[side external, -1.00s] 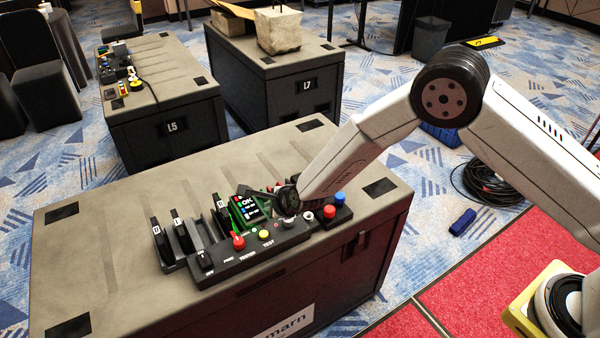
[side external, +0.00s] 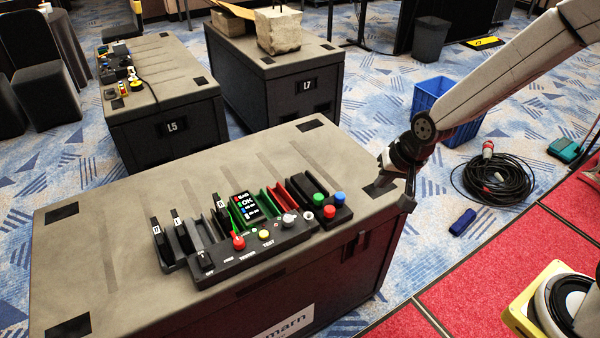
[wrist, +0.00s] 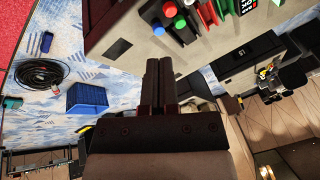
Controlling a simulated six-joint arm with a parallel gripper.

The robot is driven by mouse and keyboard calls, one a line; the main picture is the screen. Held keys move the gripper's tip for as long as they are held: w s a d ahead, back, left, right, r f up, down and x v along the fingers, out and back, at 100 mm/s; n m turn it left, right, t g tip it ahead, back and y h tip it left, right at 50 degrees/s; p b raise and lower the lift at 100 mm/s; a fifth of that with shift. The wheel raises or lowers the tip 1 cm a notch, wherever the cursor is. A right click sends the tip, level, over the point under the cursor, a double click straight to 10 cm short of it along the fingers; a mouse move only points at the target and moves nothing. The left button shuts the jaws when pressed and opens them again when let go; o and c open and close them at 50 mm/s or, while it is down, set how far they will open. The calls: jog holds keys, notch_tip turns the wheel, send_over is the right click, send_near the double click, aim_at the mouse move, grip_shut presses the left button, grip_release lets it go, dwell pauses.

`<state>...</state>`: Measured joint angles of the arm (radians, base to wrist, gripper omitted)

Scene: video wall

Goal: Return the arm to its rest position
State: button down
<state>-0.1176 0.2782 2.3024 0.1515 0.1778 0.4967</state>
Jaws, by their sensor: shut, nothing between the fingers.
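My white arm comes in from the upper right of the side external view. My gripper (side external: 409,190) hangs near the right end of the grey-topped case (side external: 110,235), to the right of the tester panel (side external: 262,247). In the wrist view the two dark fingers of my gripper (wrist: 158,64) lie side by side, shut, with nothing held. The exact gap between the fingertips and the case is hard to tell.
The panel carries slots, knobs and a screen reading OK; a box with coloured buttons (side external: 328,208) sits at its right. A blue crate (side external: 432,92), coiled black cable (side external: 497,182) and small blue object (side external: 462,222) are on the floor. Cases L5 (side external: 165,125) and L7 (side external: 285,85) stand behind.

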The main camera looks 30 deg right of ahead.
jog(key=s+d+r+n+g, duration=0.1)
jog(key=s+d+n, duration=0.4)
jog(key=s, duration=0.5)
jog(key=shift+s+r+n+g+h, duration=0.2)
jog(key=shift+r+n+g+h, duration=0.1)
jog(key=shift+n+g+h, duration=0.15)
dwell(2.0)
